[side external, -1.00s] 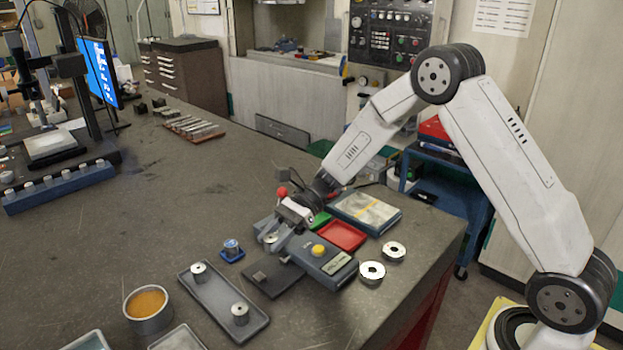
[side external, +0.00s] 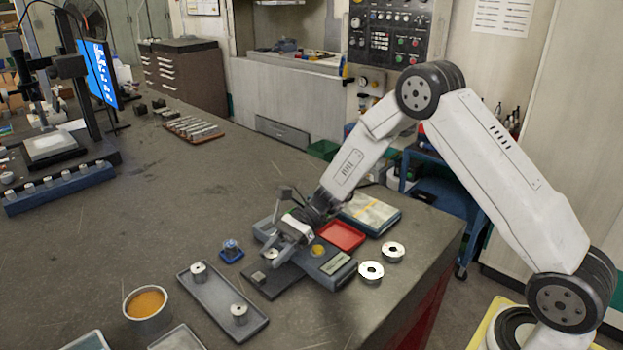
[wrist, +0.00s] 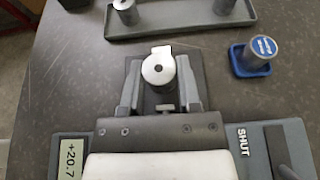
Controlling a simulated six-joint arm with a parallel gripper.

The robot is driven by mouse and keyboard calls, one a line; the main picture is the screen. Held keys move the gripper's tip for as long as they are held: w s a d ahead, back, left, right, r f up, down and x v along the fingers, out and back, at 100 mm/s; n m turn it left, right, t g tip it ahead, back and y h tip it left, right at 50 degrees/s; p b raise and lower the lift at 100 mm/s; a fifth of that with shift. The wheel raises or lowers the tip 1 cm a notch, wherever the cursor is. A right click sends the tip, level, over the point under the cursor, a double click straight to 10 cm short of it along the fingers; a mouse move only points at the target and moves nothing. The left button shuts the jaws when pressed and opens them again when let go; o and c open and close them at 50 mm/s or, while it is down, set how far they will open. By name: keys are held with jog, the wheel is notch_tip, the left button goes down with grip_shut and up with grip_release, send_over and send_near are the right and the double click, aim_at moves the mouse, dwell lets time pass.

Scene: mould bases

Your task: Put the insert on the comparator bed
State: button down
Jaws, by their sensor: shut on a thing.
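The insert (wrist: 158,68) is a short silver cylinder with a centre hole. My gripper (wrist: 158,80) is shut on it, one finger on each side. In the side view, my gripper (side external: 280,250) holds the insert (side external: 271,254) at a dark square plate (side external: 268,282), which projects from a blue-grey gauge unit that looks like the comparator (side external: 328,263). In the wrist view, the plate (wrist: 190,62) shows beneath the insert. I cannot tell whether they touch. The unit's display (wrist: 68,158) reads +20.7, and SHUT is marked by its other end. My gripper hides the unit's middle.
A grey tray (side external: 218,300) with two upright metal pieces lies left of the plate. A blue stand (side external: 231,254) holds a blue-topped cylinder.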

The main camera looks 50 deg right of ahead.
jog(key=shift+s+f, duration=0.25)
jog(key=shift+f, duration=0.65)
jog(key=shift+c, duration=1.2)
grip_release()
jog(key=shift+a, duration=0.1)
jog(key=shift+v, duration=0.8)
jog(key=v, duration=0.2)
jog(key=r+v, duration=0.1)
jog(key=v, duration=0.4)
jog(key=shift+w+a+r, duration=0.2)
jog(key=shift+a+r, duration=0.05)
